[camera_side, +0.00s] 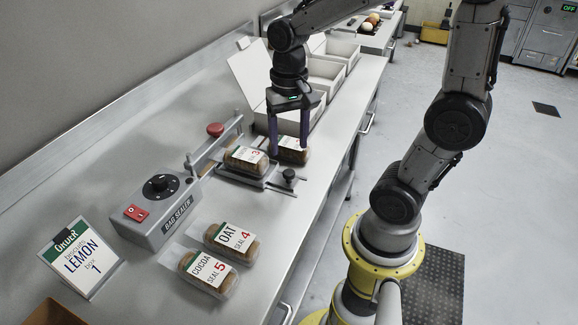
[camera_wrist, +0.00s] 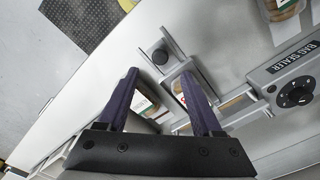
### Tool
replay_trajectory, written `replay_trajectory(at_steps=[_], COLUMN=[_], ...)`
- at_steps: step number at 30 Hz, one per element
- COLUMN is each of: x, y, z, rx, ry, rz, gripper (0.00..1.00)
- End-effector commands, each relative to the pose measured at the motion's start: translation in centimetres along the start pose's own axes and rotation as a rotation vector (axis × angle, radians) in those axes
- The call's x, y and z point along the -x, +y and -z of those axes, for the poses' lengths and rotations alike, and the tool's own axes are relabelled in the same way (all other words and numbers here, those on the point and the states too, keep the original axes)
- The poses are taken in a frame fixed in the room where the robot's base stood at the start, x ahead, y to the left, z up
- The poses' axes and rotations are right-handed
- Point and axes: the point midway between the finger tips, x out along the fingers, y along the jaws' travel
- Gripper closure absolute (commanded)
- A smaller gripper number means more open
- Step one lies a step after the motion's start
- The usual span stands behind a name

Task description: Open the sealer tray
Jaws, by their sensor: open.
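The grey bag sealer (camera_side: 165,222) stands on the bench, with a dial and a red switch; it also shows at the right in the wrist view (camera_wrist: 284,70). Its metal tray (camera_side: 262,181) extends right and carries a black knob (camera_side: 288,174). A bag labelled 3 (camera_side: 243,160) lies at the tray. My gripper (camera_side: 289,150) points down, open, its purple fingers apart with nothing held. In the wrist view the knob (camera_wrist: 160,57) shows just beyond the gap between my fingertips (camera_wrist: 160,74). Another bag (camera_side: 291,156) is partly hidden behind my fingers.
Bags labelled OAT 4 (camera_side: 230,240) and COCOA 5 (camera_side: 207,274) lie in front of the sealer. An order sign (camera_side: 80,258) reads lemon, box 1. Open white boxes (camera_side: 328,72) stand behind my gripper. A red-knobbed lever (camera_side: 215,130) rises beside the tray. The bench's front edge is clear.

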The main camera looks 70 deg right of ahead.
Motion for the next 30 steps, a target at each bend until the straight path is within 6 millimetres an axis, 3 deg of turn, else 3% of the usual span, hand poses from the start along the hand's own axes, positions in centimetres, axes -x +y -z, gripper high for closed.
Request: replay_trajectory(at_steps=[6,12,25,30], x=[-4.3,-6.7,-7.7,-7.6], y=[0.0,0.0,0.0,0.0], z=[-0.1,0.0,0.0,0.0], rx=[0.001,0.001,0.001,0.001], ry=[-0.005,-0.001,0.000,0.001], rz=[-0.003,-0.001,0.000,0.000], gripper=[0.33,0.33,0.33,0.62])
